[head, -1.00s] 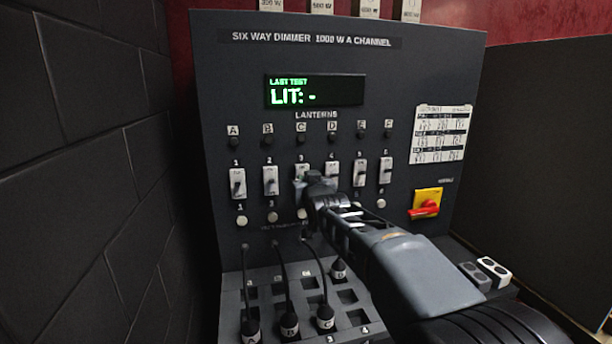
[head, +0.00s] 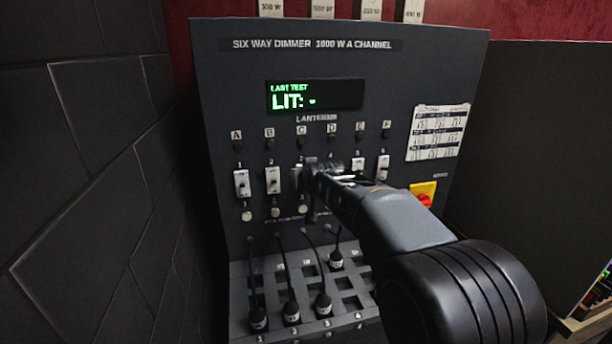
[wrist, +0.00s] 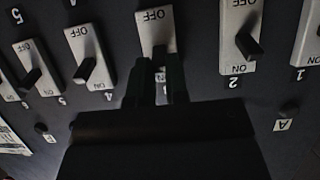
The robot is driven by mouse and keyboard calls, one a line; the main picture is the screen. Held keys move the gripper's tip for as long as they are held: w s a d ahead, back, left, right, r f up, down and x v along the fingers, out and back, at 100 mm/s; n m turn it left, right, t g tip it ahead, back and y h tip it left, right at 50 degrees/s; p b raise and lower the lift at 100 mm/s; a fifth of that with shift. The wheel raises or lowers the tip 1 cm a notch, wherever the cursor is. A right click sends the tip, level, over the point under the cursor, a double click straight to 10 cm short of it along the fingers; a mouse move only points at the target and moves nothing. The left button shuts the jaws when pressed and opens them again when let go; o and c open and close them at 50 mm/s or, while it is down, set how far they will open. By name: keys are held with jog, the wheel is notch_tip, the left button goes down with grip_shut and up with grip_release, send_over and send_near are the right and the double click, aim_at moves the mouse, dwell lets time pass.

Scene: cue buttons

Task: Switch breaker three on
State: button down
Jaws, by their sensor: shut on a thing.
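Breaker three (head: 297,179) is a white switch plate on the dark dimmer panel, mostly covered by my gripper in the head view. In the wrist view, which is upside down, its plate (wrist: 153,22) shows OFF at the picture's top. My gripper (wrist: 160,68) has its two dark fingers shut on its small dark lever (wrist: 158,52). The fingers hide the plate's other end, and I cannot tell which way the lever leans. In the head view my gripper (head: 308,177) sits right at this switch.
Breaker two (head: 273,180) and breaker one (head: 241,184) stand to the left. Others stand to the right, close to my arm. The display (head: 314,95) reads LIT: -. Plugs with cables (head: 291,312) hang below. A red rotary switch (head: 425,200) is partly behind my arm.

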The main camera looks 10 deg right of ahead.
jog(key=c, duration=1.1)
grip_release()
jog(key=b+v, duration=0.3)
jog(key=v, duration=1)
jog(key=shift+s+r, duration=0.2)
jog(key=shift+s, duration=0.15)
jog(key=s+f+g, duration=0.3)
jog(key=s+f, duration=0.3)
jog(key=f, duration=0.1)
jog(key=s+f+g, duration=0.2)
jog(key=s+f, duration=0.4)
jog(key=f, duration=0.2)
jog(key=s+f+g, duration=0.3)
jog(key=s+f, duration=0.3)
jog(key=f, duration=0.2)
jog(key=shift+s+g, duration=0.3)
jog(key=shift+s, duration=0.05)
